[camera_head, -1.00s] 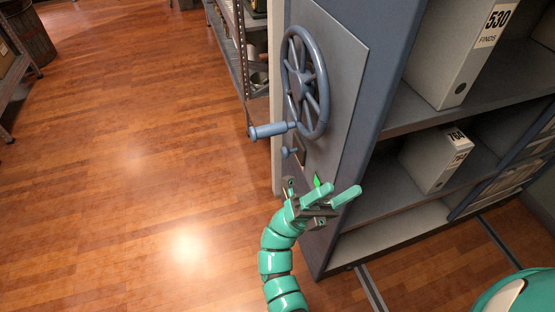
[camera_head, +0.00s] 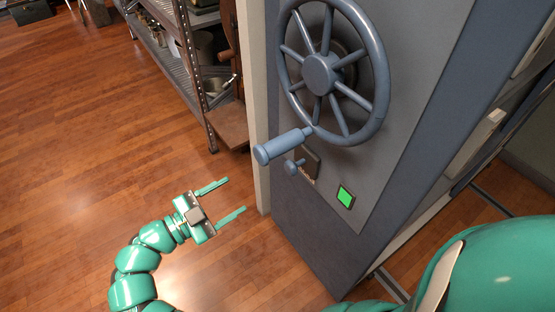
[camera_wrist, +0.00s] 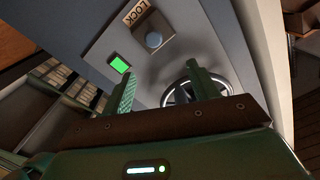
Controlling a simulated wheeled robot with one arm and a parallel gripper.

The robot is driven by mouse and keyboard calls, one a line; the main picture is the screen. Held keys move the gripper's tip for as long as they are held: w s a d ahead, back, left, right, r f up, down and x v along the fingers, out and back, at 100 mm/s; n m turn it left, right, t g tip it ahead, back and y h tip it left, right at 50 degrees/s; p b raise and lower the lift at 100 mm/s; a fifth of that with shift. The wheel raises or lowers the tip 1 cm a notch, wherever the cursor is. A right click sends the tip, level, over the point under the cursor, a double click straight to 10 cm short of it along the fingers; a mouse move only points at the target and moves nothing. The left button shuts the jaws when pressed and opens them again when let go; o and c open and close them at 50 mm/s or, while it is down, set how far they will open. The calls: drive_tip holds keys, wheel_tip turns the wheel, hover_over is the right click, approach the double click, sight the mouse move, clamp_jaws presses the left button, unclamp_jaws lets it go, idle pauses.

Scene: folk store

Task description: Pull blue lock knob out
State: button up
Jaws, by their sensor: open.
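The small blue lock knob (camera_head: 293,167) sticks out from a dark plate on the grey-blue cabinet end panel, below the large spoked handwheel (camera_head: 322,75). In the wrist view the knob (camera_wrist: 153,40) shows as a round blue end beside a LOCK label (camera_wrist: 136,13). My gripper (camera_head: 227,195) is open and empty, to the left of the knob and a little lower in the head view, apart from it. In the wrist view its two fingers (camera_wrist: 166,88) point toward the panel, with the knob beyond them.
A green lit square (camera_head: 345,196) is right of and below the knob; it also shows in the wrist view (camera_wrist: 119,65). The wheel's blue crank handle (camera_head: 283,146) juts out just above the knob. A metal shelf rack (camera_head: 185,60) stands behind. Wooden floor at left is clear.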

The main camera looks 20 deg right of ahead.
drive_tip(key=n, duration=0.3)
drive_tip(key=shift+s+d+f+p, duration=0.2)
drive_tip(key=shift+d+f+p, duration=0.05)
drive_tip(key=shift+p, duration=0.05)
drive_tip(key=p, duration=2.2)
approach(288, 170)
drive_tip(key=x, duration=0.2)
drive_tip(key=p+x, duration=0.1)
drive_tip(key=x, duration=0.8)
drive_tip(key=shift+p, duration=0.4)
drive_tip(key=c, duration=1.2)
clamp_jaws()
